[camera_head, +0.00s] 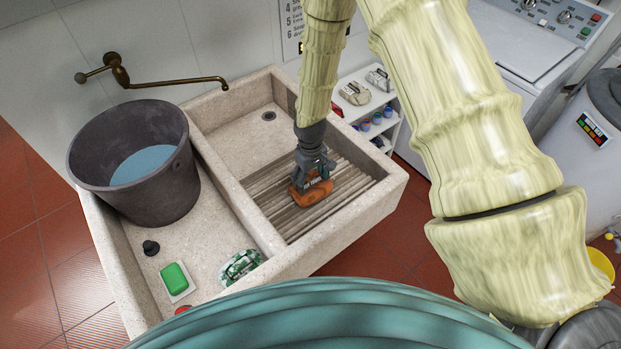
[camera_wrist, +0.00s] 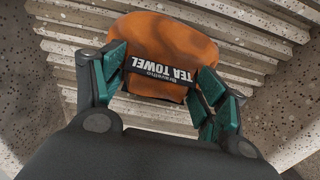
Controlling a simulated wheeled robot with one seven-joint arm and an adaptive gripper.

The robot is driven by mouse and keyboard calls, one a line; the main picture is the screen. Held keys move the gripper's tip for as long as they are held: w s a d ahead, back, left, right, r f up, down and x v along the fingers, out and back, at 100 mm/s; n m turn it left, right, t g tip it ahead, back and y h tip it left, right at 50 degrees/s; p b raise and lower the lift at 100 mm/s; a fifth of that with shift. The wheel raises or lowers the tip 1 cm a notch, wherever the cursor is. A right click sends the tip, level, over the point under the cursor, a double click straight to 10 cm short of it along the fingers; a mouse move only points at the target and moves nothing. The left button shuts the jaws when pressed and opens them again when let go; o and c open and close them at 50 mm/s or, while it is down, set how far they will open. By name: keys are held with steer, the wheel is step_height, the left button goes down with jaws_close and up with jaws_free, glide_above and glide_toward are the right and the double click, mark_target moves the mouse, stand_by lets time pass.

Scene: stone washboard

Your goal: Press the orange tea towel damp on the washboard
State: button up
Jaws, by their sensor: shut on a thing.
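The orange tea towel (camera_head: 312,193) is bunched up on the ribbed washboard (camera_head: 349,185) in the right part of the stone sink. In the wrist view the towel (camera_wrist: 172,45) shows darker patches and a black label reading "TEA TOWEL". My gripper (camera_head: 311,178) points down over the washboard and is shut on the towel. In the wrist view its two green-padded fingers (camera_wrist: 158,85) stand on either side of the label. The washboard ridges (camera_wrist: 85,52) run behind and beside the towel. The towel's underside is hidden.
A dark bucket of water (camera_head: 145,165) stands in the left basin under a brass tap (camera_head: 170,82). Green soap (camera_head: 174,279), a black plug (camera_head: 151,247) and a green-white item (camera_head: 239,266) lie in that basin.

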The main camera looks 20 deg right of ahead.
steer(key=shift+r+p, duration=1.85)
steer(key=shift+r, duration=1.65)
